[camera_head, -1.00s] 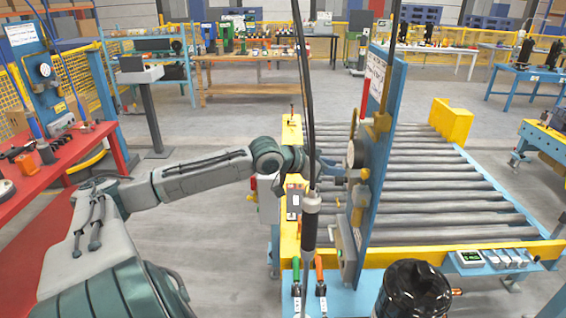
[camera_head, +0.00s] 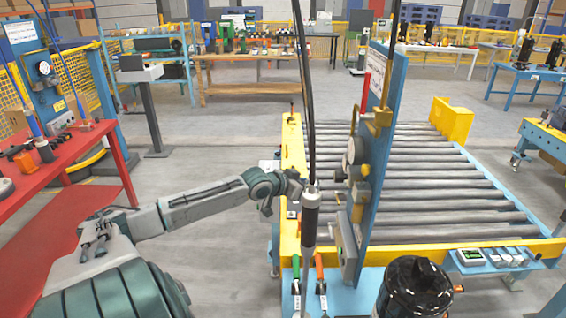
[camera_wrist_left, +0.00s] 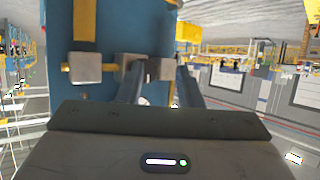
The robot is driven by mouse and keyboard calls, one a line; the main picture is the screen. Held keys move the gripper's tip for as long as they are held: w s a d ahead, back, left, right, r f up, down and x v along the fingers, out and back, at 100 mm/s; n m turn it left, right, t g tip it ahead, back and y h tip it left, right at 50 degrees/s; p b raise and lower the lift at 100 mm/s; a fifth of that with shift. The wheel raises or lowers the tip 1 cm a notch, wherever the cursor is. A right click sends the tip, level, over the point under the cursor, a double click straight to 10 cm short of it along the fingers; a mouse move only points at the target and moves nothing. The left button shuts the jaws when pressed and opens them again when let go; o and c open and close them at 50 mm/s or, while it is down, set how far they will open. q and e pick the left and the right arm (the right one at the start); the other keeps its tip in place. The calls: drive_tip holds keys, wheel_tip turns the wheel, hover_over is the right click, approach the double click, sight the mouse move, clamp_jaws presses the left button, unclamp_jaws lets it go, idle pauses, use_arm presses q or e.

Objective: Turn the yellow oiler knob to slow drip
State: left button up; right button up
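My right gripper is not in view.
The hanging tool (camera_head: 310,222) with its black cable stands between my gripper and the panel in the picture. A black canister (camera_head: 413,290) is at the front. Green and orange handled tools (camera_head: 320,268) are at the near edge. Floor left of the conveyor is clear.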

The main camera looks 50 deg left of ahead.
use_arm(q)
drive_tip(key=s+a+f+n+g+y, duration=0.1)
drive_tip(key=s+a+f, duration=0.1)
drive_tip(key=f, duration=0.7)
drive_tip(key=s+a+f+n+g+y+b, duration=0.1)
drive_tip(key=a+f, duration=0.3)
drive_tip(key=f, duration=0.6)
drive_tip(key=shift+s+f+y, duration=0.2)
drive_tip(key=shift+s+y, duration=0.2)
drive_tip(key=shift+s, duration=0.3)
